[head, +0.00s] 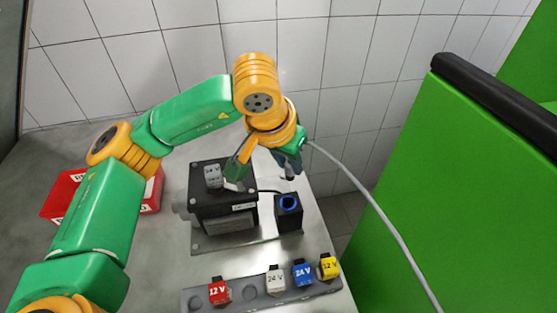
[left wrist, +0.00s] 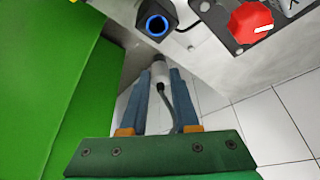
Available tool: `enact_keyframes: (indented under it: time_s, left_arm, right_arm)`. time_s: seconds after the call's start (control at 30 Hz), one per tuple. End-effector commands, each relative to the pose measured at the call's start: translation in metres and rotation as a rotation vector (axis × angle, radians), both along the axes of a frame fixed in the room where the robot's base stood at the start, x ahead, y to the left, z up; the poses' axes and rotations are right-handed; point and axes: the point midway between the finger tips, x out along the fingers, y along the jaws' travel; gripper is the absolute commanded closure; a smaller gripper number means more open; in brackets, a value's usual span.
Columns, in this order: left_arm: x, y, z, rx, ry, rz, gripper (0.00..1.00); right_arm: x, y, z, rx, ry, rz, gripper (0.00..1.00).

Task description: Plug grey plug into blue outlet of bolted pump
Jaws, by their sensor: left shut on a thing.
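The pump (head: 228,208) is a dark box on a base plate on the grey bench. Beside it, on its right, a dark block holds the blue outlet (head: 289,203), a round blue ring facing up; the outlet also shows at the top of the left wrist view (left wrist: 156,26). My left gripper (head: 291,174) is above and behind the outlet in the head view. In the left wrist view its fingers are shut on the light grey plug (left wrist: 159,73), whose cable runs back between them. The plug is apart from the outlet. My right gripper is not in view.
A rack (head: 250,301) at the bench front holds red, grey, blue and yellow voltage-labelled pieces. A grey 24 V piece (head: 212,173) sits on the pump. The wrist view shows a red knob (left wrist: 250,22).

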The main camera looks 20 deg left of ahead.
Motion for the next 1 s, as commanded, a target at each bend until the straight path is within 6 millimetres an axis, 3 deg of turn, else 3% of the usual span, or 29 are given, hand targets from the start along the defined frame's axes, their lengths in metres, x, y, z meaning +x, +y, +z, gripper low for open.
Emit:
enact_keyframes:
  time_s: [0.27,0.73,1.0]
  left_arm:
    - [0.003,-0.001,-0.012,0.002,0.001,-0.007,1.0]
    - [0.002,0.0,-0.075,0.003,0.0,-0.006,1.0]
    - [0.002,-0.001,-0.079,0.002,0.001,-0.007,1.0]
  right_arm:
    - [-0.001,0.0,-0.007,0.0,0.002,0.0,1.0]
    - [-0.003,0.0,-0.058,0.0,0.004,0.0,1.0]
    - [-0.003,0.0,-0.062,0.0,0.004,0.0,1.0]
